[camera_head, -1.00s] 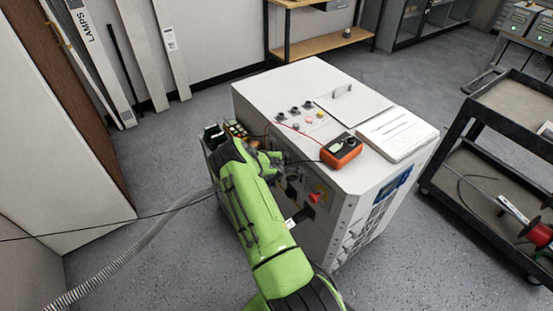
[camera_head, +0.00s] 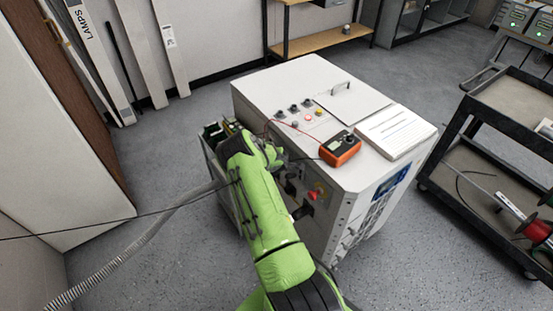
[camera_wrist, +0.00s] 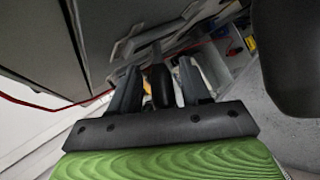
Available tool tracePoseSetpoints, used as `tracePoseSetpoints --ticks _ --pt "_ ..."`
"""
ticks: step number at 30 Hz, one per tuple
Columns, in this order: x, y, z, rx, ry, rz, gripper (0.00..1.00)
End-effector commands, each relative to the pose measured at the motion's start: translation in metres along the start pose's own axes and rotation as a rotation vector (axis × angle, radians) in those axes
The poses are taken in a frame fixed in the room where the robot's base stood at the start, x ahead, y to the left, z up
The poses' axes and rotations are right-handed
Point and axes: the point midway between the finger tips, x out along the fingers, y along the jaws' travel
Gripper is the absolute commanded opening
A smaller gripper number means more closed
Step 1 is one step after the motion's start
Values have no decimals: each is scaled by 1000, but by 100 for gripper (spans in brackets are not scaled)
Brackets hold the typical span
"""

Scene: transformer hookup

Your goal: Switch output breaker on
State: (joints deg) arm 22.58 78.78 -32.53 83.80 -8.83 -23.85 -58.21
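The white transformer cabinet (camera_head: 270,90) stands mid-floor in the head view. A red switch (camera_head: 317,191) and dark fittings show on its front panel; I cannot tell which one is the output breaker. My gripper (camera_head: 277,158) is at the upper front of the cabinet, partly hidden by my green arm. In the wrist view my gripper (camera_wrist: 160,78) has its two fingers apart, with a black handle-like part (camera_wrist: 161,86) between them. Narrow gaps seem to show beside that part, so the fingers do not look closed on it.
An orange meter (camera_head: 340,149) with leads and a white paper stack (camera_head: 395,134) lie on the cabinet top. An open box (camera_head: 213,137) is at its left side. A dark cart (camera_head: 480,145) stands at the right.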

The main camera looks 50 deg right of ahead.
Motion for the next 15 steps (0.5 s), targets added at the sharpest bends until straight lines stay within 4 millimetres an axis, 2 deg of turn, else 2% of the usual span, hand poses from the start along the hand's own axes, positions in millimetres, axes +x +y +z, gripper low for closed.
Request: tracePoseSetpoints --ticks 5,8,11,15 --pt "0 -1 0 0 -1 -1 47" --pt "-9 0 0 0 -1 -2 47" --pt "-29 1 -1 1 -1 -2 47" --pt "-69 2 0 2 -1 -1 47"
